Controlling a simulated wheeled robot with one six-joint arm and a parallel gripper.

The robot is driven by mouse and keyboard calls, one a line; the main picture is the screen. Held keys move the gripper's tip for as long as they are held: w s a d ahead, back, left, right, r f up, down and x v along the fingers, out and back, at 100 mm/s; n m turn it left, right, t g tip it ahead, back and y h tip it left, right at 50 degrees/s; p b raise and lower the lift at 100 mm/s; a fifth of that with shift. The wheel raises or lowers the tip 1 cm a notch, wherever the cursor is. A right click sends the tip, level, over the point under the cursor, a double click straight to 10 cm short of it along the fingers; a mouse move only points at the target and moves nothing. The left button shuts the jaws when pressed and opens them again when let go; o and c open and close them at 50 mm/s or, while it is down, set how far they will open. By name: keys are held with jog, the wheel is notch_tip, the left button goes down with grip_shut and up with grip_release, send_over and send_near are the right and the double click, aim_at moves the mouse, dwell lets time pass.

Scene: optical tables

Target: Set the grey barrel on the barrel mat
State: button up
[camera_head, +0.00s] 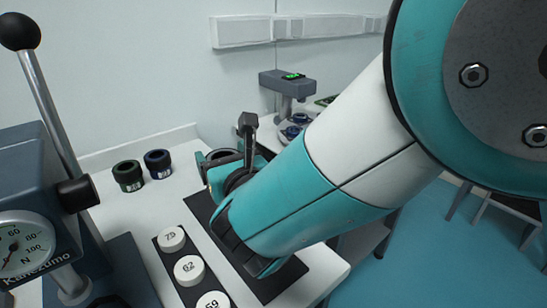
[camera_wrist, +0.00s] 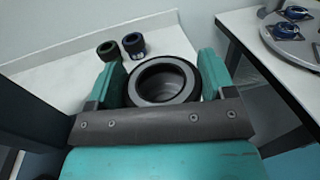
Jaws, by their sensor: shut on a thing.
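The barrel sits upright between the two teal fingers. In the head view, my gripper (camera_head: 224,168) is over the far end of a long dark mat (camera_head: 284,284), which looks like the barrel mat. My arm covers much of the mat, and I cannot tell whether the barrel touches it.
A green-ringed barrel (camera_head: 128,176) and a blue-ringed barrel (camera_head: 158,164) stand behind, to the left. A tray with numbered white discs (camera_head: 189,269) lies left of the mat. A press with a dial (camera_head: 25,245) stands at far left. A second table carries a grey instrument (camera_head: 287,82).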

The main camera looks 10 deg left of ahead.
notch_tip(320, 180, down, 11)
jog(key=b, duration=0.2)
jog(key=shift+r+b, duration=0.15)
jog(key=shift+b, duration=0.15)
jog(key=o, duration=1.3)
jog(key=shift+o, duration=0.2)
